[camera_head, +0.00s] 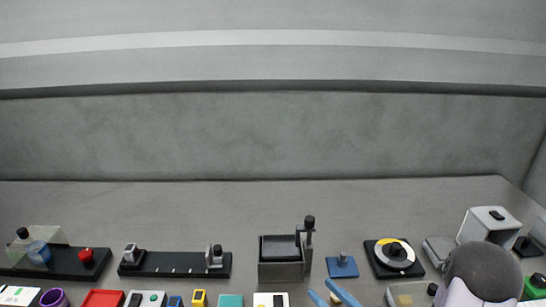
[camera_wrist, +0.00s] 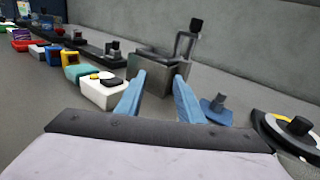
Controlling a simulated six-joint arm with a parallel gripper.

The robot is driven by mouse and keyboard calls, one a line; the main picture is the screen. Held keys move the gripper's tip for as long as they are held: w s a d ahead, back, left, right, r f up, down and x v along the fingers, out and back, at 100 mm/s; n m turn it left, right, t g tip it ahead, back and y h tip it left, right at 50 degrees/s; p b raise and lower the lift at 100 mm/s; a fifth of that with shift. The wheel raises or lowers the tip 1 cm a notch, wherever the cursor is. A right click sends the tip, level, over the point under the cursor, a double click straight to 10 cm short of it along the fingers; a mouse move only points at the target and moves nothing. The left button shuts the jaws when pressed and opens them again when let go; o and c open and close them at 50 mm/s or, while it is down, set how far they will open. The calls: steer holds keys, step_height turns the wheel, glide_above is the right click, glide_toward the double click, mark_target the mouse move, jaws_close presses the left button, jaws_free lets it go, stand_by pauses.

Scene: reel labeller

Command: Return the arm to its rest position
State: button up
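My gripper (camera_head: 321,288) shows at the bottom of the head view, with its two blue fingers spread apart and my arm reaching in from the lower right. In the wrist view my gripper (camera_wrist: 160,82) is open, with nothing between the fingers. Behind the fingertips in that view stands a grey box-shaped press with an upright black-knobbed lever (camera_wrist: 186,40). A blue base with a small post (camera_wrist: 217,106) is just right of the right finger. I cannot tell the exact gap between the fingers and these things.
A black square with a white and yellow dial (camera_head: 394,258) is to the right, near a white box (camera_head: 489,225). A black rail (camera_head: 175,264) and a station with a red button (camera_head: 86,257) are to the left. Several small coloured blocks line the front. The bench behind is clear.

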steer(key=s+a+n+g+y, duration=0.1)
steer(key=s+a+n+g, duration=0.3)
steer(key=s+n+g, duration=0.1)
steer(key=s+a+n+g+y+p, duration=0.1)
steer(key=s+a+n+g, duration=0.4)
steer(key=s, duration=0.1)
steer(key=s+a+n+g+y, duration=0.1)
steer(key=s+a+n+g, duration=0.3)
steer(key=s+a+g, duration=0.1)
steer(key=shift+s+r+n+y+p, duration=0.25)
steer(key=shift+r+n+y+p, duration=0.05)
steer(key=shift+r+n+p, duration=0.1)
steer(key=s+n, duration=0.1)
steer(key=s+g+h, duration=0.1)
steer(key=s+f+n+h, duration=0.1)
steer(key=shift+s+d+f+n+g, duration=0.1)
steer(key=shift+d+n+g, duration=0.2)
steer(key=shift+d+g, duration=0.1)
steer(key=s+d+f+n+h+p, duration=0.2)
steer(key=d+n+h, duration=0.6)
steer(key=d, duration=0.1)
steer(key=w+d+n+h, duration=0.1)
steer(key=w+d+r+n+t+h, duration=0.1)
steer(key=d, duration=0.1)
steer(key=w+d+r+n+h, duration=0.1)
steer(key=w+d, duration=0.1)
steer(key=shift+w+n+t, duration=0.1)
steer(key=shift+n+t, duration=0.2)
steer(key=shift+t, duration=0.1)
